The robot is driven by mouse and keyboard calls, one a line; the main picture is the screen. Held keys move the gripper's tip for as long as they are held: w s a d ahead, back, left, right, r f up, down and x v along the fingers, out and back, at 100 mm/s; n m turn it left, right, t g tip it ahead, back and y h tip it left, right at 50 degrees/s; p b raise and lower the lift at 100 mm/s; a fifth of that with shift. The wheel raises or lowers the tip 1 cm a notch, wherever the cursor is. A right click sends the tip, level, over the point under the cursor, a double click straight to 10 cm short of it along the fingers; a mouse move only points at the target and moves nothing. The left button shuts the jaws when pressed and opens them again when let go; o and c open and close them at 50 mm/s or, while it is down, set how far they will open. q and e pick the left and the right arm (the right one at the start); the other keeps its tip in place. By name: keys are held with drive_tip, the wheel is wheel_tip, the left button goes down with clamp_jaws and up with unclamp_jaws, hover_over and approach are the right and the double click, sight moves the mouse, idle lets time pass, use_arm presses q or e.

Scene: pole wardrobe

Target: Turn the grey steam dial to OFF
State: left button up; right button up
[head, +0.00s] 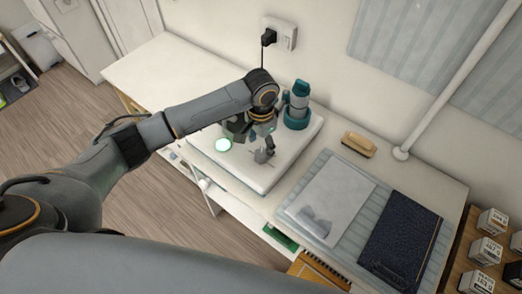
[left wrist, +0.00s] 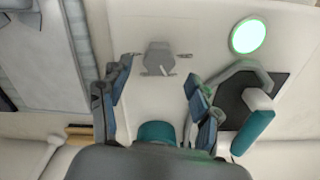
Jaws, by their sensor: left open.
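The grey steam dial (left wrist: 158,58) sits on the white top of the steam station (head: 270,176), with a pale pointer line on it and small dark marks at its left and right. In the left wrist view it lies just beyond and between the fingertips of my left gripper (left wrist: 157,78). The gripper is open with nothing between its fingers; they look apart from the dial. In the head view my left gripper (head: 262,145) is over the station and partly hides the dial. The marks are too small to read. My right gripper is not in view.
A green-lit round button (left wrist: 248,36) and a teal-and-grey iron (left wrist: 260,118) on a dark rest are right of the dial in the wrist view. A teal tank (head: 297,108) stands behind.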

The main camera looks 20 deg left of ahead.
sight(261, 154)
use_arm(q)
drive_tip(key=shift+f, duration=2.35)
drive_tip(key=c, duration=1.2)
drive_tip(key=shift+r+p, duration=0.1)
drive_tip(key=shift+p, duration=0.2)
